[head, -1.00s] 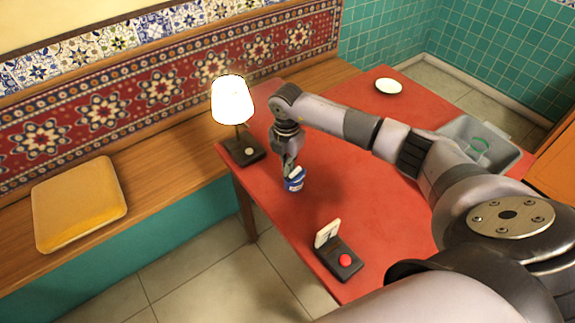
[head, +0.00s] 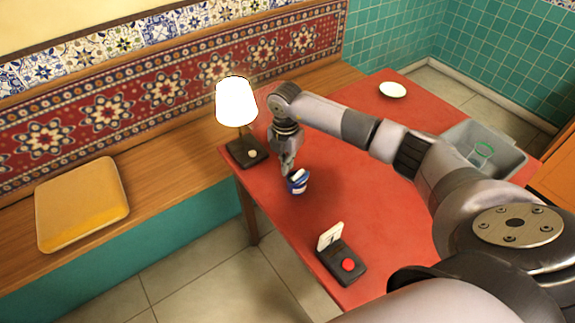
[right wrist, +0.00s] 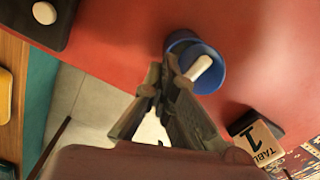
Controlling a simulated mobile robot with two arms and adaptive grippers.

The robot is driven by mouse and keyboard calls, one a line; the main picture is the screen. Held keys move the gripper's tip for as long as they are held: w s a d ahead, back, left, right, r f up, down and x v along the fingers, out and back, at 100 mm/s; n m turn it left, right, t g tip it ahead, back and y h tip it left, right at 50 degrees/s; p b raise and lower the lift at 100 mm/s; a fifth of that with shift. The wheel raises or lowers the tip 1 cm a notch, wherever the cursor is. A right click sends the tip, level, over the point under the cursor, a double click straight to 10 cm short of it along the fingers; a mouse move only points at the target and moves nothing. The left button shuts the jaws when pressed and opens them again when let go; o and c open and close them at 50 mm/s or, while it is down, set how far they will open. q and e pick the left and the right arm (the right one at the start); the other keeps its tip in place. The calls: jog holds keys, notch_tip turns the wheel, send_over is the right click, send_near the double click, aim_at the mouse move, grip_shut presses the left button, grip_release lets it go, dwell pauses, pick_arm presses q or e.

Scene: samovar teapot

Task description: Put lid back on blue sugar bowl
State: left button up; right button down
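The blue sugar bowl (head: 297,186) stands on the red table near its left edge. In the right wrist view the bowl (right wrist: 211,80) shows a blue round rim and a pale elongated piece (right wrist: 198,68) tilted inside its mouth. I cannot tell whether that piece is the lid, and no separate lid shows. My right gripper (head: 288,168) is just above the bowl, at its left side. In the right wrist view the gripper's (right wrist: 163,68) fingertips lie beside the rim, close together; whether they touch it is unclear. My left gripper is out of view.
A lit lamp (head: 237,105) stands left of the bowl, close to my right arm. A table-number stand (head: 331,236) and a black box with a red button (head: 347,264) are at the front. A white plate (head: 392,90) and a grey bin (head: 510,160) are farther right.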

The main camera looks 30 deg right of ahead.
jog(key=shift+w+a+f+b, duration=0.1)
jog(key=shift+w+a+b, duration=0.2)
jog(key=shift+w+b, duration=0.3)
jog(key=shift+w+a+f+b, duration=0.1)
jog(key=shift+w+a+b, duration=0.25)
jog(key=shift+w, duration=0.45)
dwell(1.3)
jog(key=c, duration=2.4)
grip_release()
jog(key=shift+d, duration=0.1)
jog(key=c, duration=1.9)
grip_release()
jog(key=shift+o, duration=0.6)
jog(key=o, duration=0.4)
jog(key=shift+r, duration=0.1)
notch_tip(320, 180, up, 7)
jog(key=p, duration=0.5)
